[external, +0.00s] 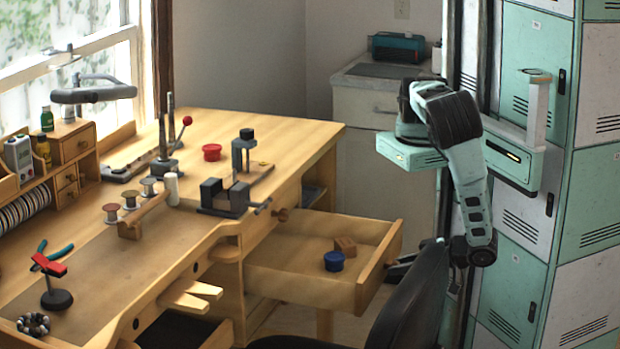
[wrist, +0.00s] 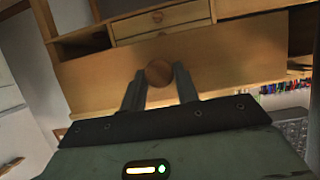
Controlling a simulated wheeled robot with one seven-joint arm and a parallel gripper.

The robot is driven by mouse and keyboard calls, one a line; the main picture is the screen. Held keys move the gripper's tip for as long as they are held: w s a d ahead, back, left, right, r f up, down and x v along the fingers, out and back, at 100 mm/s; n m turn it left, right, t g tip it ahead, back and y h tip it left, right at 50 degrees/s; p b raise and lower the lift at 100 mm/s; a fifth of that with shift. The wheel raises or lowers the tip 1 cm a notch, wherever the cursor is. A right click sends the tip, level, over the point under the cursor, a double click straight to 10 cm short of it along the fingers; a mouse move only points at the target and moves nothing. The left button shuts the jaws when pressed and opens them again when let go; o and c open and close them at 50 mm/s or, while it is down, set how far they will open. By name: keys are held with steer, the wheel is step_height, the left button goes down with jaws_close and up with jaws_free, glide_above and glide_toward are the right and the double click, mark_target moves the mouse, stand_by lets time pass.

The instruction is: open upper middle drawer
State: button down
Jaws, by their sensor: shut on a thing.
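A wooden drawer (external: 360,295) stands well out from the workbench in the external view. A blue cup (external: 334,261) and a small wooden block (external: 345,246) are inside it. In the wrist view its front panel (wrist: 225,65) carries a round wooden knob (wrist: 159,72). My gripper (wrist: 160,80) is shut on this knob, one finger on each side. In the external view my gripper (external: 394,268) is at the drawer's front, partly hidden behind the black chair. The knob itself is hidden there.
The black chair (external: 405,310) stands close to the drawer and my arm. Teal and white lockers (external: 535,60) stand at right. A vise (external: 228,195) is on the bench top.

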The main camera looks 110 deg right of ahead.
steer(key=c, duration=1.1)
jaws_free()
steer(key=shift+a, duration=0.1)
steer(key=b+v, duration=0.2)
steer(key=v, duration=1.5)
steer(key=shift+s+a+r, duration=0.1)
steer(key=shift+s+r, duration=0.05)
